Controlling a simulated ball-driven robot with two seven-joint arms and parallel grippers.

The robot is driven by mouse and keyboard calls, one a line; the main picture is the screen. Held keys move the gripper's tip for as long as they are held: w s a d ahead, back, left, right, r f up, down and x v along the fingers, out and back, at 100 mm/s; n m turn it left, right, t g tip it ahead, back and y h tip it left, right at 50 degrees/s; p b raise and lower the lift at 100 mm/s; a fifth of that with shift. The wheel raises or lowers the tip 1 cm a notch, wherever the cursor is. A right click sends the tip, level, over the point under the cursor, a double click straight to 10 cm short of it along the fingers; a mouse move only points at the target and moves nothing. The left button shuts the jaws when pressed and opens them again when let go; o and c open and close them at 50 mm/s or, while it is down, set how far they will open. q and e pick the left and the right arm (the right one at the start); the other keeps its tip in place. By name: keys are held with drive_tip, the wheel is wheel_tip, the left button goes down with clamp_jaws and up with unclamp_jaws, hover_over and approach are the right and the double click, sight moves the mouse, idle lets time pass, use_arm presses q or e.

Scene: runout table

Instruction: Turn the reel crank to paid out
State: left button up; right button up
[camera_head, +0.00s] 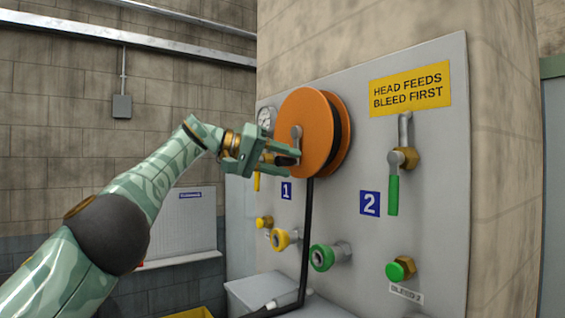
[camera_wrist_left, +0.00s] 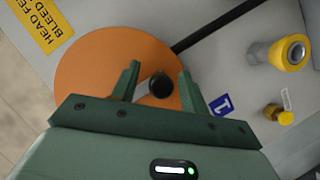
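The orange reel (camera_head: 315,112) is mounted on the grey panel, with a black hose running down from it. Its grey crank (camera_head: 297,134) hangs down from near the hub and ends in a dark knob. In the left wrist view the orange reel face (camera_wrist_left: 88,72) fills the upper middle and the black crank knob (camera_wrist_left: 160,86) shows between my fingers. My left gripper (camera_head: 291,154) is at the lower part of the crank, open, with a finger on each side of the knob. Gaps show beside the knob in the wrist view. My right gripper is out of view.
On the panel are a gauge (camera_head: 265,119), a green-handled valve (camera_head: 393,192) on the right, and yellow (camera_head: 281,239) and green (camera_head: 322,258) couplings below the reel. A yellow sign (camera_head: 410,88) is at the upper right. A pale box (camera_head: 250,293) stands below.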

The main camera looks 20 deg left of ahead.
use_arm(q)
drive_tip(key=b+v, duration=0.1)
drive_tip(key=v, duration=1.5)
drive_tip(key=shift+a+r, duration=0.1)
